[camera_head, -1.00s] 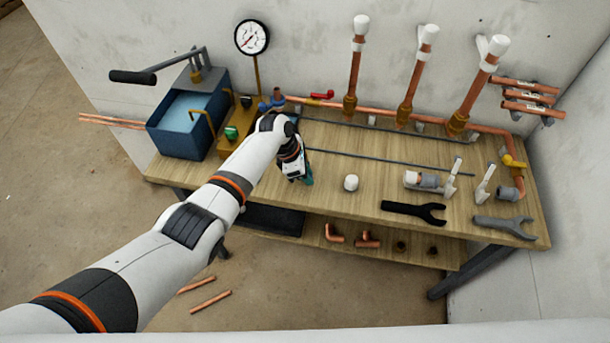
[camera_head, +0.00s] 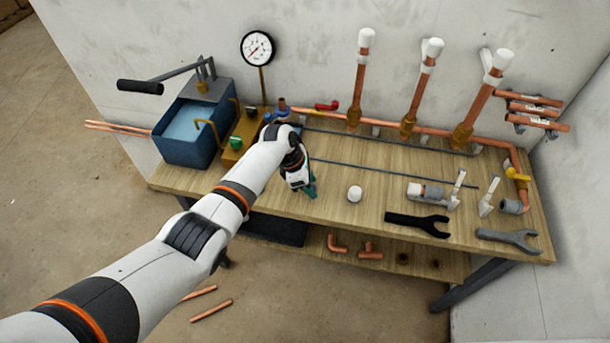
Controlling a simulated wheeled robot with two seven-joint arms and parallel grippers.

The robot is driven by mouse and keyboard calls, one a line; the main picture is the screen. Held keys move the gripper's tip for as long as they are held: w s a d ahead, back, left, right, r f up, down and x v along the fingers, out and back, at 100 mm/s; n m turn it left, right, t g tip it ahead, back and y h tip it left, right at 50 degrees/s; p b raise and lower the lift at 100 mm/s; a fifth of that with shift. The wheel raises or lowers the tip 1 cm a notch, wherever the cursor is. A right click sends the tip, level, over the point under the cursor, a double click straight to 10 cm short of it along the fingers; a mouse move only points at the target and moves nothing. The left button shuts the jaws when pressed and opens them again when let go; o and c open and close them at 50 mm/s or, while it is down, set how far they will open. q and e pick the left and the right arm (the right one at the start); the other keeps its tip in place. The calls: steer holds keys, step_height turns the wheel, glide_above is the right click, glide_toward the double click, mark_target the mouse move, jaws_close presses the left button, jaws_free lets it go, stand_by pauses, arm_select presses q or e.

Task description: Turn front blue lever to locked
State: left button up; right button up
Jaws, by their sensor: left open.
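Small blue parts (camera_head: 269,117) show on the pipe fitting beside the brass manifold, just behind my left wrist. I cannot tell which is the front blue lever or how it is turned, since my arm hides part of that spot. My left gripper (camera_head: 311,190) is open, with teal fingertips, pointing down over the left half of the bench. It is to the right of and nearer than the blue parts, apart from them, and seems to hold nothing. My right gripper is not in view.
The wooden bench (camera_head: 375,165) carries a blue water tank (camera_head: 185,140), a green knob (camera_head: 236,142), a red lever (camera_head: 328,105) and a yellow lever (camera_head: 517,174). A white cap (camera_head: 354,194) lies right of the gripper. A black wrench (camera_head: 418,224) lies at the front edge. Copper risers stand behind.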

arm_select(q)
steer(key=v, duration=1.1)
steer(key=shift+r+p, duration=0.3)
steer(key=shift+p, duration=0.05)
